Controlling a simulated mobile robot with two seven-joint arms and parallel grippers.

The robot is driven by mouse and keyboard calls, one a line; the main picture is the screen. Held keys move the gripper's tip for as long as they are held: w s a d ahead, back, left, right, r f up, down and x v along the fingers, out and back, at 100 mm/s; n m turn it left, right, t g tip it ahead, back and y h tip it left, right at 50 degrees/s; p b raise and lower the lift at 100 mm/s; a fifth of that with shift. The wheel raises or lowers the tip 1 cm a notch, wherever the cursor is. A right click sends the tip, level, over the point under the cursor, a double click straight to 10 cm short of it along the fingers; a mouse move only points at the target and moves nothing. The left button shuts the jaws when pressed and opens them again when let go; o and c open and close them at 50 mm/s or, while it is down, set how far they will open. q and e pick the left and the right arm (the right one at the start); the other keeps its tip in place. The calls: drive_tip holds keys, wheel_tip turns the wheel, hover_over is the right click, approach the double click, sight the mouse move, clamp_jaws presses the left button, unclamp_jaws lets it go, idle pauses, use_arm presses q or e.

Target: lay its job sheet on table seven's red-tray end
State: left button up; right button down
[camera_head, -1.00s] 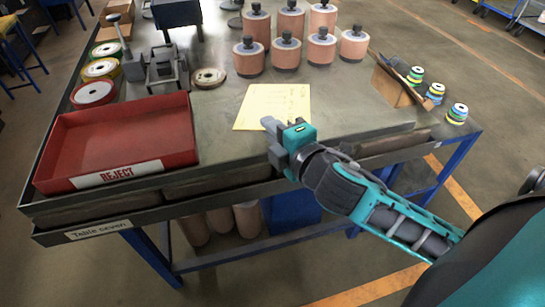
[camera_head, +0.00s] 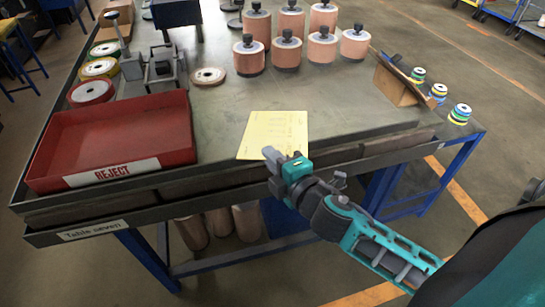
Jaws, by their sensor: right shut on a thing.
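The job sheet is a yellow paper (camera_head: 274,133) with faint writing, over the grey top of table seven (camera_head: 215,125), right of the red tray (camera_head: 120,140) marked REJECT. A label on the table's front rail reads "Table seven" (camera_head: 91,230). My right gripper (camera_head: 272,160) is at the sheet's near edge, shut on it, by the table's front edge. I cannot tell whether the sheet touches the tabletop. The fingers and arm cover little of it. My left gripper is not in view.
Several pink rollers with black knobs (camera_head: 287,50) stand at the back. Flap discs (camera_head: 91,91) and a grey fixture (camera_head: 160,72) are behind the tray. A cardboard box (camera_head: 397,82) and colourful disc stacks (camera_head: 460,114) are at the right. Tabletop between tray and sheet is clear.

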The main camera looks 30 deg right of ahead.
drive_tip(key=c, duration=1.2)
unclamp_jaws()
drive_tip(key=shift+c, duration=0.2)
drive_tip(key=shift+f, duration=0.15)
drive_tip(key=shift+f+b, duration=0.1)
drive_tip(key=shift+b, duration=0.25)
drive_tip(key=s+r+b, duration=0.2)
drive_tip(key=s, duration=1.1)
drive_tip(key=a+f+m+g, duration=0.2)
drive_tip(key=f+m, duration=0.5)
drive_tip(key=f, duration=0.2)
drive_tip(key=a+f+m+g+y, duration=0.1)
drive_tip(key=a+f+m+g, duration=0.2)
drive_tip(key=f+m, duration=0.5)
wheel_tip(320, 180, down, 2)
drive_tip(key=shift+w+f+y, duration=0.1)
drive_tip(key=shift+w+y, duration=0.2)
drive_tip(key=shift+w, duration=0.05)
drive_tip(key=shift+a+p, duration=0.1)
drive_tip(key=shift+p, duration=0.25)
